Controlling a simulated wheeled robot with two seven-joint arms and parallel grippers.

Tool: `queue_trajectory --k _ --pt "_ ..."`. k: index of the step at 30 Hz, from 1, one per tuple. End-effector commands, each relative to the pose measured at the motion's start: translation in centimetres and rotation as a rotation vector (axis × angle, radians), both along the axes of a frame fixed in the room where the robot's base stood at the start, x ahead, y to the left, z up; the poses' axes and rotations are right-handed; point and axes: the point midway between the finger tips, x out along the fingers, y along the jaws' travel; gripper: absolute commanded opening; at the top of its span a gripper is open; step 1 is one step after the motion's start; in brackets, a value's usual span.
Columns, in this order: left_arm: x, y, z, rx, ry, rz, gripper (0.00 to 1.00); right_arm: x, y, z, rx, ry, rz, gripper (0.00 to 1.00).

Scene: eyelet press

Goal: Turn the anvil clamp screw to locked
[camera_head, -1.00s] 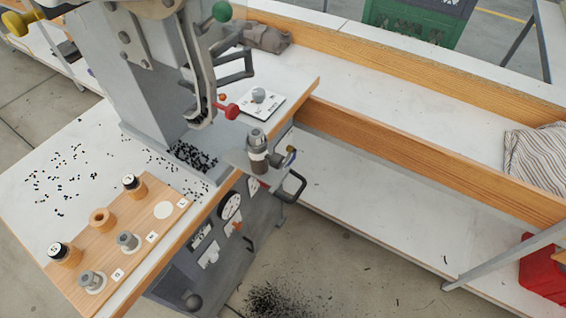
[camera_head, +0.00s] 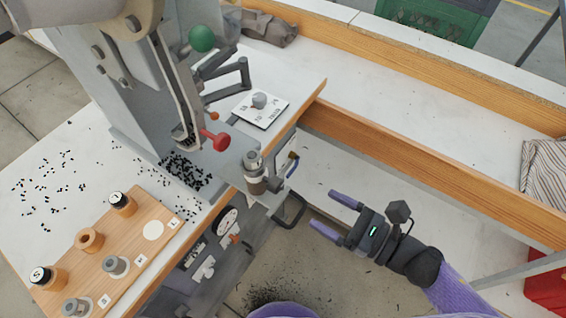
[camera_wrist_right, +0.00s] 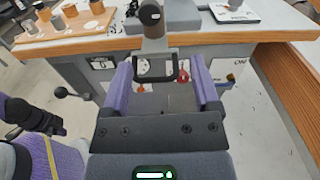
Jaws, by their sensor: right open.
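The grey anvil (camera_head: 256,178) stands upright on the press's front arm, with a small dark part on its right side. In the right wrist view its dark post (camera_wrist_right: 153,22) is straight ahead. I cannot tell for sure which part is the clamp screw, or its setting. A black loop handle (camera_head: 290,210) is below the anvil; in the right wrist view it (camera_wrist_right: 157,52) shows between the fingers. My right gripper (camera_head: 329,212) is open and empty, pointing at the press, apart from anvil and handle. My left gripper's fingers do not show.
The press has a red knob (camera_head: 215,140) and a green ball (camera_head: 202,39). A wooden block (camera_head: 125,245) holds several dies at the left. A white dial plate (camera_head: 260,108) lies behind the anvil. The wooden bench rail (camera_head: 430,180) runs along the right.

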Motion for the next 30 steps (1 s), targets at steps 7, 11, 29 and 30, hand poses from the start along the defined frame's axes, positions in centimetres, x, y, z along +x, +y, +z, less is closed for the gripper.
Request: queue_trajectory --k 7,11,29,30 --pt "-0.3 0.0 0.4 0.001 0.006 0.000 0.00 1.6 3.7 1.2 -0.040 -0.103 0.050 0.79" --pt "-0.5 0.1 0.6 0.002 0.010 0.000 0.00 3.4 6.2 1.2 -0.039 -0.100 0.048 0.79" --pt "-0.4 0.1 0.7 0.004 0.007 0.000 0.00 5.1 8.8 1.0 -0.041 -0.093 0.045 0.62" --pt "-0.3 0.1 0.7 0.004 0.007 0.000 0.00 5.1 8.8 1.0 -0.040 -0.094 0.045 0.53"
